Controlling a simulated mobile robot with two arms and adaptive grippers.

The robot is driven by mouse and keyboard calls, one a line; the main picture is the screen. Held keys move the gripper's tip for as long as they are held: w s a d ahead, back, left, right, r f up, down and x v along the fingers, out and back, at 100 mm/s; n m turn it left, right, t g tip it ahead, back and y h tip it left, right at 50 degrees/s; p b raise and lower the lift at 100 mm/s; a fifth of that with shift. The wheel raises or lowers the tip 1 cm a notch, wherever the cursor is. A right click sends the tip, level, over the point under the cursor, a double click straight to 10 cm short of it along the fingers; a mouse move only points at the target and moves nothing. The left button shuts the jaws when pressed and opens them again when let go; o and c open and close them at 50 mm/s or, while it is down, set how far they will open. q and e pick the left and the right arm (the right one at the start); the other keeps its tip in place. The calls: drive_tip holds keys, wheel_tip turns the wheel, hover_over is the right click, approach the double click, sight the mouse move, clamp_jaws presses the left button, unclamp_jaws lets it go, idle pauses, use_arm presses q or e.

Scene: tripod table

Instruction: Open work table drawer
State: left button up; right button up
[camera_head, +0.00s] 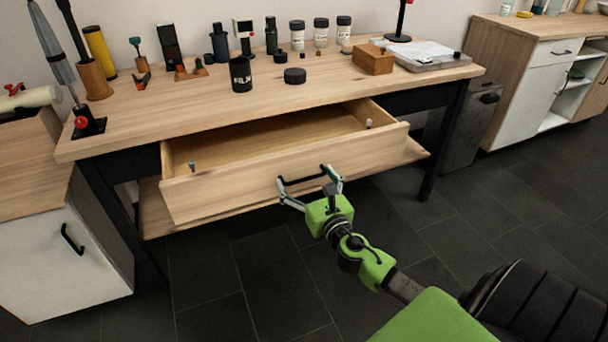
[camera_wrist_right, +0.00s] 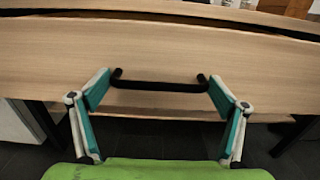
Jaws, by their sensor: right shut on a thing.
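The work table (camera_head: 150,125) has a light wood top on dark legs. Its wide wooden drawer (camera_head: 225,195) stands well out from under the top, and its inside shows. The drawer holds at least two small objects, one near each front corner. A black bar handle (camera_head: 300,181) is on the drawer front. My right gripper (camera_head: 311,187) is shut on this handle, with a finger at each end of the bar. In the right wrist view the handle (camera_wrist_right: 158,87) spans between the teal finger pads of the gripper (camera_wrist_right: 160,81). My left gripper is not in view.
Bottles, jars, a black cup (camera_head: 240,75) and a small wooden box (camera_head: 373,60) stand on the table. A white cabinet (camera_head: 65,255) stands at the left, another (camera_head: 525,95) at the far right. The dark tiled floor (camera_head: 235,275) in front is clear.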

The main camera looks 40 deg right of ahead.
drive_tip(key=shift+a, duration=0.15)
drive_tip(key=o, duration=1.3)
drive_tip(key=shift+c, duration=0.2)
drive_tip(key=v, duration=1.2)
drive_tip(key=shift+f, duration=0.1)
